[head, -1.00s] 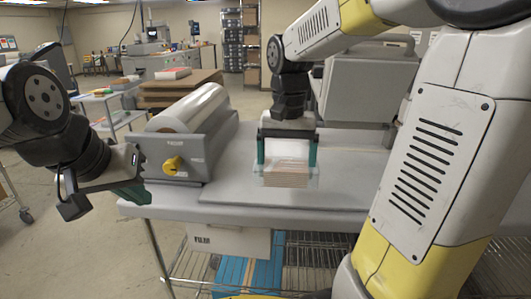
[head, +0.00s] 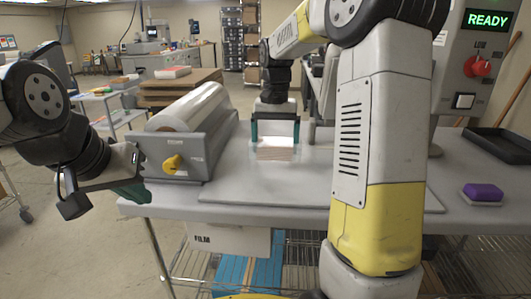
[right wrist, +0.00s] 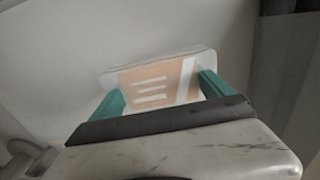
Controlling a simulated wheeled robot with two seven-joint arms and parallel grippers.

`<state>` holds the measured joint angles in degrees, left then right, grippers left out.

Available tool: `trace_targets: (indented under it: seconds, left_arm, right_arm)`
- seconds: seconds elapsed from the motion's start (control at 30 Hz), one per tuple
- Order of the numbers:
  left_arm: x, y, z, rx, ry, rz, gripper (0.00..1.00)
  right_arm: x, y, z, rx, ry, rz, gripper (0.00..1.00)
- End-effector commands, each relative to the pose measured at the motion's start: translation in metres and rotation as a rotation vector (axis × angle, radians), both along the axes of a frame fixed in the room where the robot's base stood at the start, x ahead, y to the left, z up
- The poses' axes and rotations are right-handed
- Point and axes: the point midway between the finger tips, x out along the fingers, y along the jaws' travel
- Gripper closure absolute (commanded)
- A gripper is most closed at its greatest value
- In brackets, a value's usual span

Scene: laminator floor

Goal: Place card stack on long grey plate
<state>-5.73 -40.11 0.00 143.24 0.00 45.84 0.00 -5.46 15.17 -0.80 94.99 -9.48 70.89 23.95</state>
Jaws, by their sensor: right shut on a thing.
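The card stack (head: 275,154), tan with pale edges under a clear cover, is held between the teal fingers of my right gripper (head: 275,132). The right wrist view shows the stack (right wrist: 158,85) with an orange-tan face and white stripes between the fingers of that gripper (right wrist: 165,95). The long grey plate (head: 265,190) lies flat on the grey table. The stack appears over its back left part; I cannot tell whether they touch. My left gripper (head: 128,190) hangs left of the table, away from the stack; its jaw gap is unclear.
A film roll holder (head: 185,140) with a yellow knob stands left of the plate. At right are a machine panel with a green READY sign (head: 487,19), a black tray (head: 498,145) and a purple block (head: 483,193). My right arm hides the plate's middle right.

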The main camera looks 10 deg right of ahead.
Motion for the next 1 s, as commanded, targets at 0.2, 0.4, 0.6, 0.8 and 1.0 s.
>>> trace_targets:
  seconds: [0.2, 0.4, 0.6, 0.8, 1.0]
  left_arm:
    - [0.000, 0.000, 0.000, 0.000, 0.000, 0.000, 1.00]
    - [0.000, 0.000, 0.000, 0.000, 0.000, 0.000, 1.00]
    - [0.000, 0.000, 0.000, 0.000, 0.000, 0.000, 1.00]
    - [0.000, 0.000, 0.000, 0.000, 0.000, 0.000, 1.00]
    - [0.000, 0.000, 0.000, 0.000, 0.000, 0.000, 1.00]
  right_arm:
    - [0.016, -0.005, -0.002, 0.000, -0.001, -0.001, 0.65]
    - [0.013, -0.004, -0.033, 0.001, 0.002, 0.001, 0.65]
    - [0.014, -0.004, -0.036, 0.001, -0.001, 0.000, 0.65]
    - [0.013, -0.004, -0.040, 0.000, 0.000, 0.000, 0.65]
    - [0.013, -0.004, -0.039, 0.000, 0.000, 0.000, 0.00]
